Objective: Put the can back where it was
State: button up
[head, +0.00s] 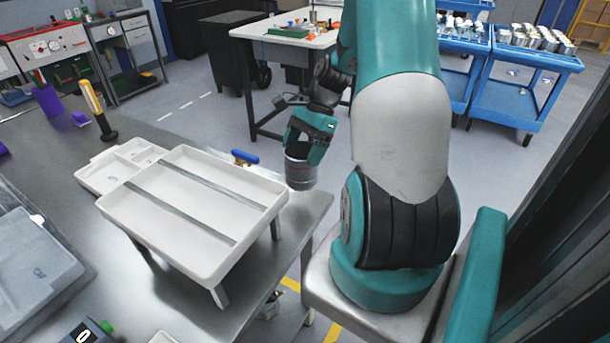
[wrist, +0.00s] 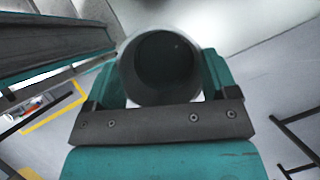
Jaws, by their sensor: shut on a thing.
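The can (head: 300,172) is a grey metal cylinder with a dark band. My gripper (head: 303,150) is shut on it and holds it upright near the right edge of the metal table. In the wrist view the can's round rim and dark inside (wrist: 165,62) show between the fingers of my gripper (wrist: 162,85). In the head view the gripper covers the can's upper part. I cannot tell whether the can's base touches the table.
A white raised tray (head: 180,222) on legs stands on the metal table (head: 95,200), left of the can. A smaller white divided tray (head: 120,165), a blue-handled tool (head: 244,157) and a yellow-handled screwdriver (head: 97,110) are behind it. Bare tabletop shows at the right corner.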

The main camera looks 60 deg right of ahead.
notch_tip(320, 180, down, 8)
jog(key=shift+r, duration=0.1)
dwell(0.4)
jog(key=o, duration=1.1)
jog(key=b+v, duration=0.1)
jog(key=v, duration=1.1)
notch_tip(320, 180, up, 5)
jog(key=n, duration=0.6)
send_over(303, 174)
jog(key=w+a, duration=0.2)
jog(key=w, duration=0.4)
jog(key=a+r+n+g+h, duration=0.1)
jog(key=a+r+n, duration=0.3)
jog(key=a+n, duration=0.55)
jog(key=s+a+r+n, duration=0.1)
jog(key=s+a+n, duration=0.5)
jog(key=a, duration=0.4)
jog(key=s+a+r+n, duration=0.2)
jog(key=s+a+n, duration=0.4)
jog(key=a, duration=0.4)
jog(key=shift+s+a+n+h, duration=0.3)
jog(key=shift+s+a+n, duration=0.05)
jog(key=shift+s, duration=0.45)
